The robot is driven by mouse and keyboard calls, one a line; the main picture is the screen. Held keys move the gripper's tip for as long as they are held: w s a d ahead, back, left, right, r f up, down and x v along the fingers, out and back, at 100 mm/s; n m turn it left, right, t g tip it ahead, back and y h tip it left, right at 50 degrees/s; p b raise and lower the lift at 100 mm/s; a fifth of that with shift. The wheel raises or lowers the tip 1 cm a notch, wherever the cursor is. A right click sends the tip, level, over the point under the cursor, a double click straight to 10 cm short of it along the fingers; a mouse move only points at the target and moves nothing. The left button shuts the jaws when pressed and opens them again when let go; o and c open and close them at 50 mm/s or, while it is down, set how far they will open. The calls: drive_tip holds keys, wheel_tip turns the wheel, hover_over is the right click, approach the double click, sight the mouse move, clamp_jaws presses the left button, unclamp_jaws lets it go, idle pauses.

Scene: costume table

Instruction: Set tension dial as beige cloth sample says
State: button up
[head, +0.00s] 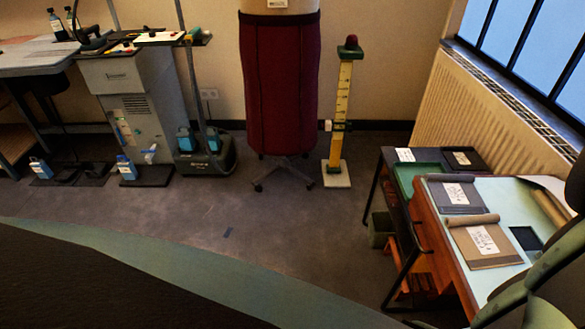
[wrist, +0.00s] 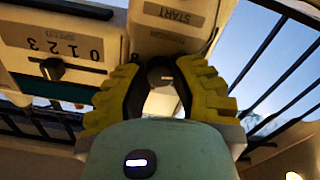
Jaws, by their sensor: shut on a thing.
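In the wrist view, my gripper (wrist: 157,85) has its two yellow-backed, dark-padded fingers closed around a small round dark knob, the tension dial (wrist: 161,76), on a cream machine housing. Lettering beside it is partly covered by a finger, and the dial's setting cannot be read. In the head view, the beige cloth sample (head: 502,258) lies on the light-topped table at right, with a white printed card (head: 481,240) on it. The card's marks are too small to read. My gripper is not visible in the head view.
A panel marked SPEED with a black lever (wrist: 53,68) is left of the dial; a START label (wrist: 172,17) is above. A grey cloth sample (head: 470,207) lies behind the beige one. A red dress form (head: 280,85) stands at the back.

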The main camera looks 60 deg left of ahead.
drive_tip(key=shift+m, duration=0.4)
clamp_jaws()
drive_tip(key=shift+a+f+m+b, duration=0.1)
drive_tip(key=shift+m+b, duration=2.6)
drive_tip(key=shift+m, duration=2.05)
drive_tip(key=shift+f+m+b, duration=0.1)
drive_tip(key=shift+m+b, duration=2.6)
drive_tip(key=shift+m, duration=2.05)
drive_tip(key=shift+r, duration=0.1)
drive_tip(key=o, duration=0.9)
unclamp_jaws()
drive_tip(key=shift+r, duration=0.1)
